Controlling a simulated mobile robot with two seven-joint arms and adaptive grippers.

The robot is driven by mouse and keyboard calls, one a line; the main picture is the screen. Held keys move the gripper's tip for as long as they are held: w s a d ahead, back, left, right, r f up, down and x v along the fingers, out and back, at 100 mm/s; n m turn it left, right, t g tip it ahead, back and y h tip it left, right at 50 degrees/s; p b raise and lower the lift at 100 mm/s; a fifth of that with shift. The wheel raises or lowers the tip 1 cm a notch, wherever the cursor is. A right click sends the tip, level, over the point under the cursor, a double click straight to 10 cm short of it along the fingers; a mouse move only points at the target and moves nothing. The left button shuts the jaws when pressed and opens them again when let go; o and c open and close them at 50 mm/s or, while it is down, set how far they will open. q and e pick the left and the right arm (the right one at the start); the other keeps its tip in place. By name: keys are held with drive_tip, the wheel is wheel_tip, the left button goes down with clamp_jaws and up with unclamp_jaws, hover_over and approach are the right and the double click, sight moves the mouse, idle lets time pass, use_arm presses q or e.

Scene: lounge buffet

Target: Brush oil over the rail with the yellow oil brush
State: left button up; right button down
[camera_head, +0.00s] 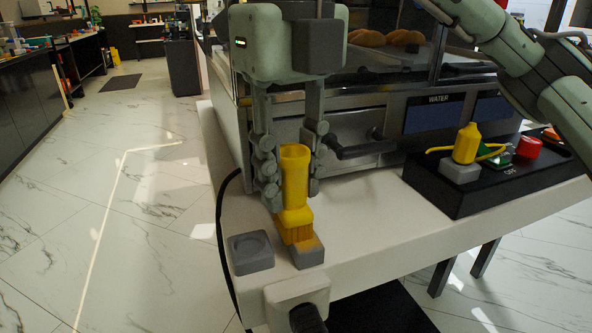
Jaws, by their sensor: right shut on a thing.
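The yellow oil brush (296,190) stands upright, bristles down, between the fingers of my right gripper (288,172), which is shut on its handle. The orange bristles (296,234) are at a small grey block (309,257) near the counter's front corner; I cannot tell if they press on it. A dark handle bar (352,149) on the oven front, just right of the gripper, may be the rail, but I cannot be sure. My left gripper is not in view.
A second grey block (250,253) sits left of the brush on the white counter (370,225). A black control box (455,198) with a yellow bottle-like piece (467,143) and a red knob (529,148) stands at right. The oven (290,131) is close behind.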

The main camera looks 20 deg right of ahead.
drive_tip(key=shift+d, duration=0.25)
drive_tip(key=shift+s, duration=0.1)
drive_tip(key=shift+s+d+r+p, duration=0.1)
drive_tip(key=shift+s+r+p, duration=0.1)
drive_tip(key=shift+r+p, duration=0.35)
drive_tip(key=r, duration=0.1)
drive_tip(key=s+r+p, duration=0.2)
drive_tip(key=shift+s+r, duration=0.25)
drive_tip(key=shift+r, duration=0.15)
